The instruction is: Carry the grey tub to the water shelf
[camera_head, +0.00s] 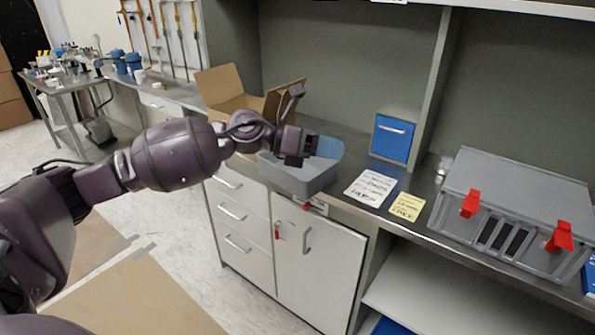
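A grey tub (302,180) sits at the front edge of the metal counter, above the white cabinet door. My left arm reaches in from the left, and its gripper (300,150) is over the tub's upper part. The gripper and wrist cover much of the tub's top. A translucent blue surface shows just right of the gripper; I cannot tell what it is. Whether the fingers are open, or shut on the tub's rim, does not show. My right gripper is not in view. No shelf with a readable water label shows.
An open cardboard box (228,88) stands behind the arm. Right of the tub lie paper notes (371,187), a blue-fronted box (392,138) and a large grey case (520,205) with red latches. An open lower shelf (440,295) is at bottom right. A cardboard surface (140,300) lies below.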

